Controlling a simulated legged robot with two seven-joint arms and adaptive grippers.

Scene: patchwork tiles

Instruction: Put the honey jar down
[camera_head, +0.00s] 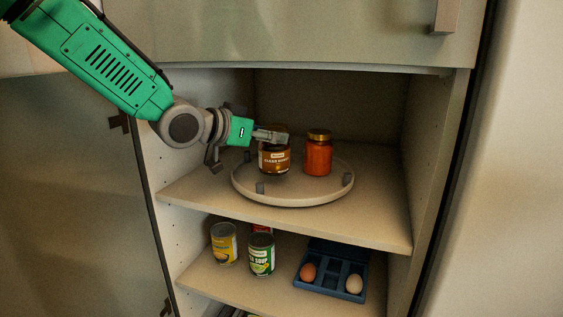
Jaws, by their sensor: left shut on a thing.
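The honey jar (274,161) is a brown jar with a cream label. It is at the left part of a round pale turntable tray (291,196) on the upper cupboard shelf. My left gripper (272,136) reaches in from the left and is shut on the honey jar near its top. The jar looks upright; I cannot tell whether its base touches the tray. My right gripper is not in view.
An orange jar with a gold lid (318,158) stands on the tray, just right of the honey jar. The lower shelf holds cans (261,254) and a blue egg holder (333,270) with two eggs. The cupboard's right wall (425,150) and the panel above (300,35) bound the space.

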